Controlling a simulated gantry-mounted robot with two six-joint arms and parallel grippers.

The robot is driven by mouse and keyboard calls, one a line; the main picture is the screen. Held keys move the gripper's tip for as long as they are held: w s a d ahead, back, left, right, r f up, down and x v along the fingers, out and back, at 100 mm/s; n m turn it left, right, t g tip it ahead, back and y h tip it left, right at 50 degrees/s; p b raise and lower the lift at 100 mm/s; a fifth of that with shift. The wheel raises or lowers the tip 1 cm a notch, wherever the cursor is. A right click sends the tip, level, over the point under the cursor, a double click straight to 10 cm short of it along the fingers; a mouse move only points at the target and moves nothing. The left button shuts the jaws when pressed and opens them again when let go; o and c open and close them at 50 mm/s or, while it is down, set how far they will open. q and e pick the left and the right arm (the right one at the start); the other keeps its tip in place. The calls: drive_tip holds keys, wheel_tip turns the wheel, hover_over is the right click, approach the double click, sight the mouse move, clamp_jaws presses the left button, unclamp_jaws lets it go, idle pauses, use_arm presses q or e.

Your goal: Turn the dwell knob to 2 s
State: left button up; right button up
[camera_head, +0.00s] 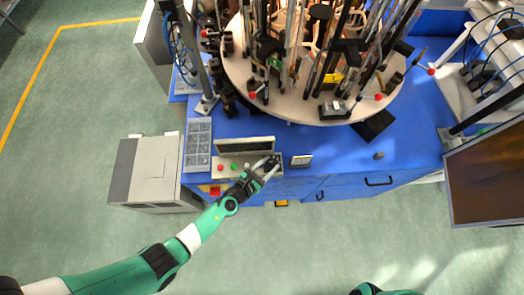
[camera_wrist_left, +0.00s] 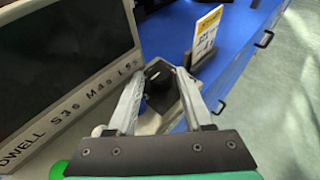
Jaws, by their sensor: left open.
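The control panel (camera_head: 228,173) stands at the front of the blue bench, with a dark display (camera_head: 246,146) along its back. Its front strip also shows in the left wrist view (camera_wrist_left: 60,145), lettered "DWELL" with several times in seconds. A dark knob (camera_wrist_left: 160,80) shows between the fingers of my left gripper (camera_wrist_left: 158,78). The gripper also shows over the panel's right end in the head view (camera_head: 270,165). It is open, one finger on each side of the knob; I cannot tell whether they touch it. The knob's setting cannot be read. My right gripper is out of view.
A small sign card (camera_head: 301,160) stands just right of the panel, close to the left gripper. Red and green buttons (camera_head: 227,167) sit on the panel's left. A round turntable (camera_head: 300,108) crowded with rods and burners is behind. A grey tray (camera_head: 198,145) lies left.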

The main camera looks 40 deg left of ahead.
use_arm(q)
drive_tip(key=p+v, duration=0.4)
drive_tip(key=v, duration=0.7)
drive_tip(key=shift+w+r, duration=0.1)
